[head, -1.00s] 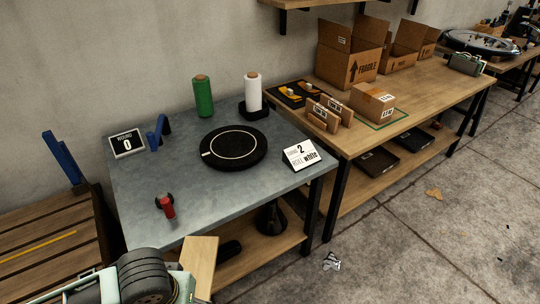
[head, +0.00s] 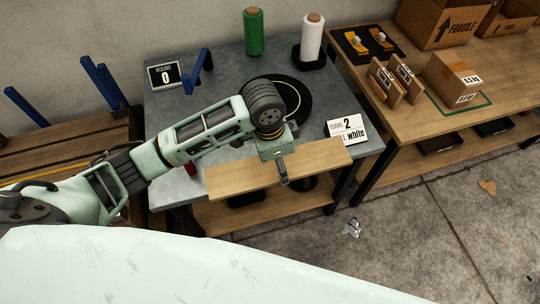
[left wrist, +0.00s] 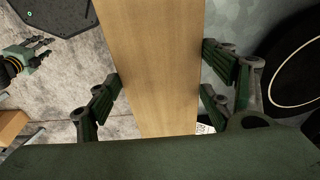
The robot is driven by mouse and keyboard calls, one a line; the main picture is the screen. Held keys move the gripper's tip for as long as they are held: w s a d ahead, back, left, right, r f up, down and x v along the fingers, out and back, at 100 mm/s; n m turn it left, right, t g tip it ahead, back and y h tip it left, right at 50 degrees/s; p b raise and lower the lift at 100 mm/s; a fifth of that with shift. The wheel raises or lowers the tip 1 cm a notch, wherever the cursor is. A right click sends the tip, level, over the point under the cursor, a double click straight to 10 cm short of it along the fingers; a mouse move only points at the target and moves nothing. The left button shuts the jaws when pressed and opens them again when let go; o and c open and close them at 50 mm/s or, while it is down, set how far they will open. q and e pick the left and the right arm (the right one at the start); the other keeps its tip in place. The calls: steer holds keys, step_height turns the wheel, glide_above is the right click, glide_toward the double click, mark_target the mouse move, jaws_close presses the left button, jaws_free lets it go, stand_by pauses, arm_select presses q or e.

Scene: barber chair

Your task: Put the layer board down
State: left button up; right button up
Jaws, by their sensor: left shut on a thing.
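The layer board (head: 235,180) is a long plain light-wood plank. In the head view it is held over the front edge of the grey table, partly beyond it. My left gripper (head: 282,170) is shut on it near its middle. In the left wrist view the board (left wrist: 150,40) runs between the green fingers of my left gripper (left wrist: 160,85), which touch both long edges. Whether the board touches anything below is not clear. My right gripper (left wrist: 45,50) shows at the left edge of the wrist view, fingers spread and empty, away from the board.
The grey table (head: 222,75) holds a black turntable (head: 300,112), a green spool (head: 253,30), a white spool (head: 312,38), a "WOUND 0" display (head: 164,75) and a white sign (head: 346,128). A wooden workbench (head: 430,125) with boxes adjoins it. A slatted wooden bench (head: 60,155) is left.

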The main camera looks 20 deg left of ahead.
arm_select(q)
steer(key=w+a+f, duration=0.1)
steer(key=w, duration=0.1)
steer(key=w+a+f, duration=0.3)
steer(key=shift+w, duration=0.3)
steer(key=shift+w+f, duration=0.1)
steer(key=shift+w, duration=0.1)
step_height(320, 180, down, 3)
steer(key=shift+a+f+p, duration=0.1)
steer(key=shift+p, duration=0.25)
steer(key=shift+f, duration=0.45)
arm_select(e)
steer(key=shift+w+r, duration=0.4)
steer(key=shift+w, duration=0.2)
arm_select(q)
steer(key=o, duration=1.4)
steer(key=shift+f, duration=0.15)
steer(key=shift+c, duration=0.2)
step_height(320, 180, up, 12)
steer(key=s+a, duration=0.1)
steer(key=shift+a, duration=0.25)
arm_select(e)
steer(key=shift+w+f, duration=0.1)
steer(key=shift+w, duration=0.05)
